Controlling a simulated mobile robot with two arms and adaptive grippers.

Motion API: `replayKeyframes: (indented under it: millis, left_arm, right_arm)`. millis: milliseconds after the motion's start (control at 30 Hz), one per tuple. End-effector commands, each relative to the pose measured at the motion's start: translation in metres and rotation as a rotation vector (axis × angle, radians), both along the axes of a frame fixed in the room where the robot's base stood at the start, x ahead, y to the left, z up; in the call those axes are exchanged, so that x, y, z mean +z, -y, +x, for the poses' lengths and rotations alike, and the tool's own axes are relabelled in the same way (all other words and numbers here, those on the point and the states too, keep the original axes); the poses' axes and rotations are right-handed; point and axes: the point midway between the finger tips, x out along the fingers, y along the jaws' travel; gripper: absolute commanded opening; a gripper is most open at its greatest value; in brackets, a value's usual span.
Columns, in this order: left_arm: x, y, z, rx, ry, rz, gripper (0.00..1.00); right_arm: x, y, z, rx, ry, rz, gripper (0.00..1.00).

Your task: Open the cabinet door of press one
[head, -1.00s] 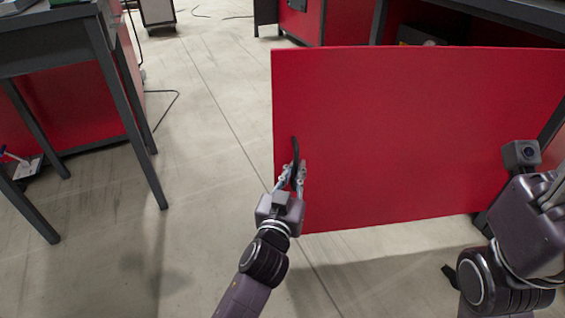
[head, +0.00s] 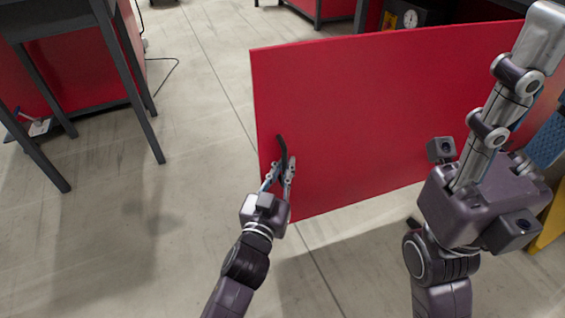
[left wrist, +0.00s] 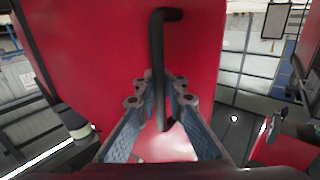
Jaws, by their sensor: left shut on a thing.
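The red cabinet door (head: 370,110) stands swung out from the machine frame, its free edge at the left in the head view. A dark curved handle (head: 281,157) is near that edge. My left gripper (head: 281,172) is shut on the handle. In the left wrist view, the handle (left wrist: 158,60) runs down between the blue-padded fingers of my left gripper (left wrist: 160,100), against the red door (left wrist: 110,40). My right gripper (head: 500,110) is raised close to the camera, in front of the door's right part.
A dark-legged table (head: 130,80) stands at the left with a red panel under it. A black box with a round gauge (head: 411,18) shows behind the door's top edge. Bare grey floor (head: 130,235) lies left of the door.

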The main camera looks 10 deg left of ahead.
Motion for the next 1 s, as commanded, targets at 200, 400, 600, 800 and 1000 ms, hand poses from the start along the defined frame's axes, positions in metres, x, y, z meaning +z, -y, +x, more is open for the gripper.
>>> replayKeyframes:
  millis: [200,400,600,800,1000]
  left_arm:
    - [-0.001,-0.006,0.0,0.01,-0.002,0.007,0.0]
    - [-0.001,-0.005,0.0,0.01,-0.002,0.006,0.21]
    - [-0.001,-0.003,0.0,0.006,-0.001,0.003,0.26]
    - [-0.001,-0.003,-0.003,0.004,-0.002,0.002,0.26]
    - [-0.002,-0.007,-0.027,0.005,-0.006,0.001,0.26]
  right_arm:
    - [0.0,0.0,0.0,0.0,0.0,0.0,0.4]
    - [0.0,0.0,0.0,0.0,0.0,0.0,0.4]
    - [0.0,0.0,0.0,0.001,0.0,0.0,0.4]
    - [-0.001,0.0,0.002,-0.001,-0.006,0.001,0.4]
    - [-0.001,0.0,0.001,0.0,-0.003,0.001,0.4]
